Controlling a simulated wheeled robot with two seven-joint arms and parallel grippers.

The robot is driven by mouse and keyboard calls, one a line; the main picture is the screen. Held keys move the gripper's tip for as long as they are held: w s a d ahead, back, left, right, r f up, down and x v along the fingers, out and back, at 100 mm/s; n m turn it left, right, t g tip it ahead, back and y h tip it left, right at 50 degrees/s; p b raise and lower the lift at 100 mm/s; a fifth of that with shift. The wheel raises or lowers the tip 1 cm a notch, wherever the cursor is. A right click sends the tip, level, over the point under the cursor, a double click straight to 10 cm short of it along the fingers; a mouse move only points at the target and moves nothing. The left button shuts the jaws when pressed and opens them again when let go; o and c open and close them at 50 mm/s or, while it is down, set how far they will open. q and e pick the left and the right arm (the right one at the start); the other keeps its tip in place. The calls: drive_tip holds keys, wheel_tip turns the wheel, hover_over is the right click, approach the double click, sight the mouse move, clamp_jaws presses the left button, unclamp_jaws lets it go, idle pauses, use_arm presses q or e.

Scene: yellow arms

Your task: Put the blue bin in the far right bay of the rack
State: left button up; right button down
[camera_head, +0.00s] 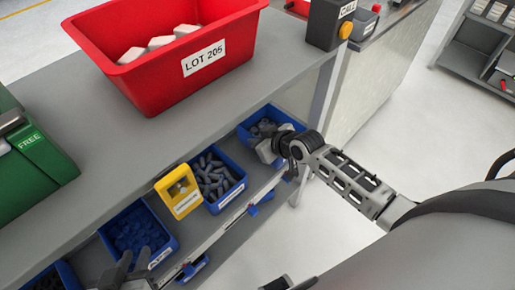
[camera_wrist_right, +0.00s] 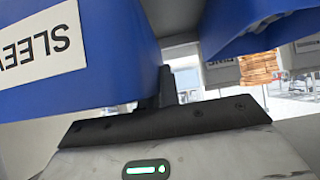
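Several blue bins stand in a row on the rack's lower shelf, under the grey top. The rightmost blue bin (camera_head: 244,137) holds dark parts. My right gripper (camera_head: 283,150) is at its front right side. In the right wrist view, a blue bin with an upside-down label starting "SLEEV" (camera_wrist_right: 95,75) fills the left. One dark finger (camera_wrist_right: 167,87) stands beside it; whether it grips is hidden. Another blue bin (camera_wrist_right: 240,28) is at upper right. My left gripper (camera_head: 132,268) is open, low at the left, by a blue bin of blue pieces (camera_head: 172,243).
A red bin (camera_head: 215,80) labelled LOT 205 and a green box (camera_head: 45,165) marked FREE stand on the grey top. A rail (camera_head: 225,228) runs along the rack's front. The floor at right is clear.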

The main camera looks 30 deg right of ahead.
drive_tip(key=shift+w+d+f, duration=0.2)
drive_tip(key=shift+w, duration=0.1)
drive_tip(key=shift+f+b, duration=0.45)
drive_tip(key=shift+f, duration=1)
drive_tip(key=shift+f, duration=0.1)
drive_tip(key=c, duration=2)
unclamp_jaws()
drive_tip(key=shift+s+f, duration=0.1)
drive_tip(key=shift+f, duration=0.1)
drive_tip(key=o, duration=0.4)
drive_tip(key=shift+c, duration=0.2)
